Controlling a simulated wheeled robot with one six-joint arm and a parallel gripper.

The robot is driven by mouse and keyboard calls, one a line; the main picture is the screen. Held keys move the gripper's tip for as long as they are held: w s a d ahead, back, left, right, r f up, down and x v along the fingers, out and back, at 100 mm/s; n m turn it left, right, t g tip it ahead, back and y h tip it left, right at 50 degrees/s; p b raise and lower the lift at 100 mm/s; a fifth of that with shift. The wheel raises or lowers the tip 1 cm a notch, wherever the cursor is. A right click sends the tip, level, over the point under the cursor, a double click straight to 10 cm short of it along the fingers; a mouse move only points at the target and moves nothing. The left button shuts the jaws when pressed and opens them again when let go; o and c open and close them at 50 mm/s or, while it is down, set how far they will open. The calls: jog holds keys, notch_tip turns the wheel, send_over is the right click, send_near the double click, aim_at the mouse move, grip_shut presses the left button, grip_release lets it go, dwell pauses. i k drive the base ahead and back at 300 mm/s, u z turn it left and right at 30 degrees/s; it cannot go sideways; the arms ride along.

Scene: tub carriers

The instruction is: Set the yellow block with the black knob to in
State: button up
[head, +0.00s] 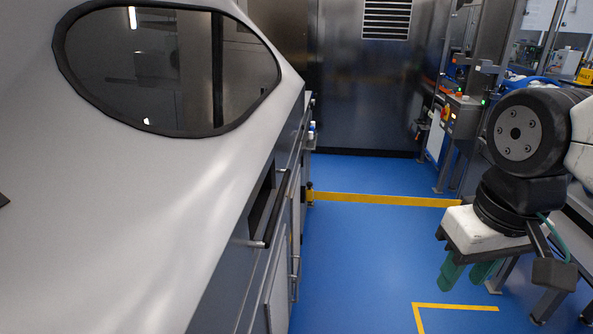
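My gripper (467,272) hangs at the right of the head view, pointing down over the blue floor. Its two green fingers stand apart, with nothing seen between them. A small yellow piece (309,197) with a dark part above it shows at the side of the left machine, near the end of the yellow floor line. It may be the yellow block with the black knob, but it is too small to tell its setting. My gripper is well to the right of it and apart from it.
A large pale machine (200,190) with a dark window fills the left, with a dark handle bar (276,208) on its side. A dark cabinet (365,90) closes the back. Equipment with a red-and-yellow button (446,113) stands at the right. The blue floor (360,255) between is clear.

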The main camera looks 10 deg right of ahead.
aim_at(309, 198)
jog(key=z, duration=0.15)
jog(key=i, duration=0.45)
jog(key=z, duration=0.9)
jog(key=i, duration=1.45)
jog(key=u, duration=0.75)
jog(key=i, duration=0.6)
jog(key=u, duration=0.45)
